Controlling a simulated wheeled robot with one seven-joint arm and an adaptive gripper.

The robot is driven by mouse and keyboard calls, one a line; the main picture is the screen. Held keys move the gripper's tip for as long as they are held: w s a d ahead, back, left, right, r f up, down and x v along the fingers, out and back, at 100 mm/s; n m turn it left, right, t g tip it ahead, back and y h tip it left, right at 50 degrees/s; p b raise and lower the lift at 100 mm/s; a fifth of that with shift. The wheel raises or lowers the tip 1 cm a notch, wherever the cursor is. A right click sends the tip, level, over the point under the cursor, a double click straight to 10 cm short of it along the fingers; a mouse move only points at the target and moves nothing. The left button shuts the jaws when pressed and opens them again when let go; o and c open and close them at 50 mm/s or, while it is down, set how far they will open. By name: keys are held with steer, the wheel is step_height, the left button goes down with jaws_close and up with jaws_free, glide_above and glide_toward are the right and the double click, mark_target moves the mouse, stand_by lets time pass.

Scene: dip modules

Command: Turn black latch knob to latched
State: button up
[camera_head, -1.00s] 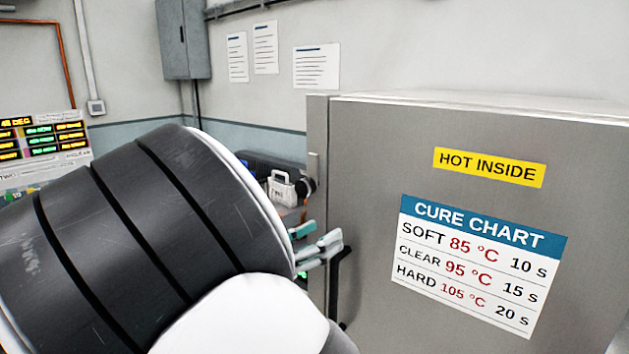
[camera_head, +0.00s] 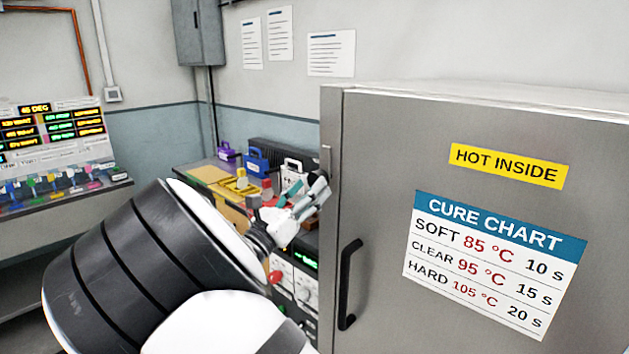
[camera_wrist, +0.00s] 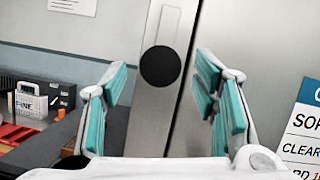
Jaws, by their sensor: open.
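The black latch knob (camera_wrist: 160,66) shows in the wrist view as a round dark disc on a pale upright plate (camera_wrist: 169,22) at the edge of the grey oven cabinet. My gripper (camera_wrist: 160,100) is open, with a teal-padded finger on each side of the knob in that view. Whether the fingers reach its depth I cannot tell; no contact shows. In the head view my gripper (camera_head: 313,194) is at the cabinet's left edge, and it hides the knob there. The cabinet door (camera_head: 385,150) looks closed, with a black bar handle (camera_head: 347,285) below the gripper.
A yellow HOT INSIDE label (camera_head: 507,166) and a cure chart (camera_head: 490,262) are on the door. Left of the cabinet, a bench holds a white case (camera_head: 293,172), a blue case (camera_head: 256,161) and a purple case (camera_head: 227,151). A display panel (camera_head: 52,135) stands at far left.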

mark_target(325, 172)
steer(key=shift+x, duration=1.6)
jaws_close()
